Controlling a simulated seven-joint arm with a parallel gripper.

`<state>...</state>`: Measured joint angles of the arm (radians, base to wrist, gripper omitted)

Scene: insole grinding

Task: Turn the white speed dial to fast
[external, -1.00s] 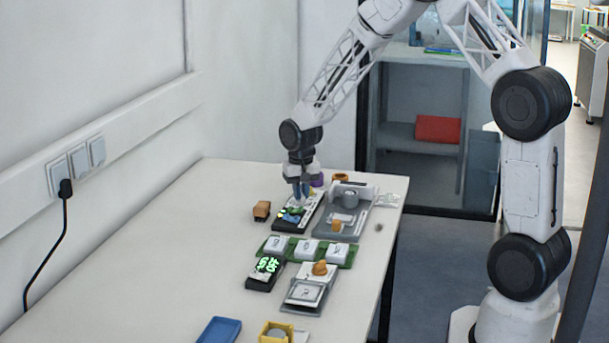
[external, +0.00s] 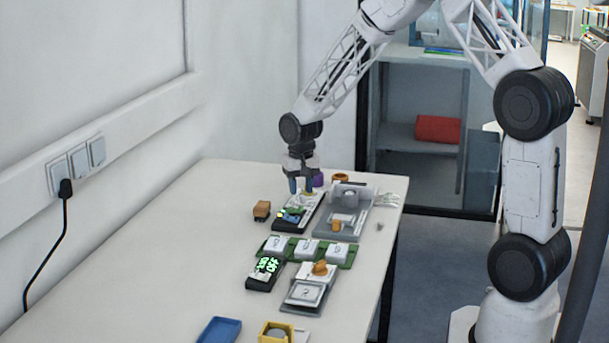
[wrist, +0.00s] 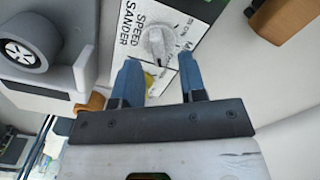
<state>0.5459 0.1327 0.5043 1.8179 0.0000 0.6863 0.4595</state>
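The white speed dial (wrist: 157,42) is a round knob on the white panel marked "SPEED SANDER" (wrist: 128,35) in the wrist view. It lies just beyond my fingertips. The print around it is too small to read surely, so I cannot tell its setting. My gripper (wrist: 159,62) is open, with its two blue fingers apart and nothing held between them. In the external view my gripper (external: 302,186) is over the far end of the black-edged control panel (external: 284,226). The fingers partly hide that end of the panel.
A grey machine with a round wheel (wrist: 22,48) stands close on the left in the wrist view. A brown block (external: 262,210) lies left of the panel. Green-based buttons (external: 307,248) and a display (external: 264,272) sit nearer. The table's left side is clear.

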